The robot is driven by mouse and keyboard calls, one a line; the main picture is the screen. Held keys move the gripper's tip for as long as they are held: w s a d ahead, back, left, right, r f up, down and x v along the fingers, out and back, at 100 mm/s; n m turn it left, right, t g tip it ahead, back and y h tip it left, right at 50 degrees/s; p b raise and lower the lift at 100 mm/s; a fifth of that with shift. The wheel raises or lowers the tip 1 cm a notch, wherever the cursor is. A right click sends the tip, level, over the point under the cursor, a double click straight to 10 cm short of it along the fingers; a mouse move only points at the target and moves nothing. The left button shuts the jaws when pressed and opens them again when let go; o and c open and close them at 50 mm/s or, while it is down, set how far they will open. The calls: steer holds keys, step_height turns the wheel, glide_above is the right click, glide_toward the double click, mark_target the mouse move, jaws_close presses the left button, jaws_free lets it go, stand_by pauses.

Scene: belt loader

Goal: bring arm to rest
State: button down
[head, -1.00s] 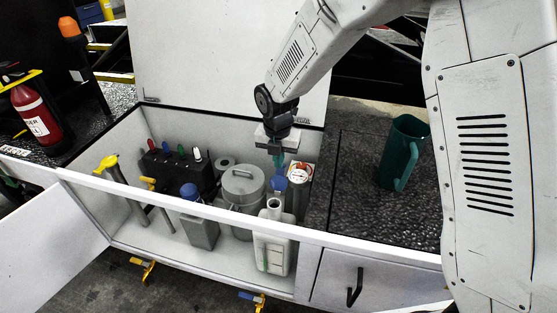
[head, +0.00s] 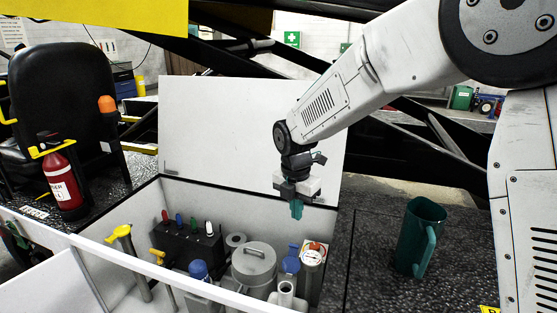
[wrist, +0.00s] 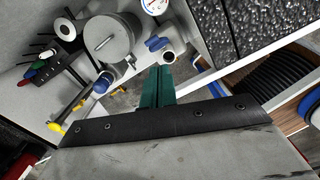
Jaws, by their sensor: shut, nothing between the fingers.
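My gripper (head: 297,209) has green fingers and points down over the right part of the open white compartment. Its fingers are together with nothing between them. It hangs above the gauge-topped canister (head: 313,262) and the blue-capped container (head: 290,265), apart from both. In the wrist view my gripper (wrist: 157,88) shows as two green fingers side by side, with the container spout and the grey lidded pot (wrist: 108,38) beyond them.
A green jug (head: 418,238) stands on the black textured deck to the right. The raised white lid (head: 240,125) is behind my gripper. A black block with coloured levers (head: 188,245) and a yellow-topped handle (head: 120,232) are at left. A red extinguisher (head: 63,185) stands further left.

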steer(key=s+d+r+m, duration=0.3)
steer(key=s+d+m, duration=0.3)
steer(key=s+m, duration=0.3)
steer(key=s+d+r+m, duration=0.4)
steer(key=s+d+m, duration=0.3)
steer(key=s, duration=0.6)
steer(key=s+d+r+m, duration=0.4)
steer(key=s+d+m, duration=0.3)
steer(key=s+m, duration=0.4)
steer(key=shift+r+m+t+y, duration=0.2)
steer(key=shift+m+t+y, duration=0.1)
steer(key=shift+m+t, duration=0.15)
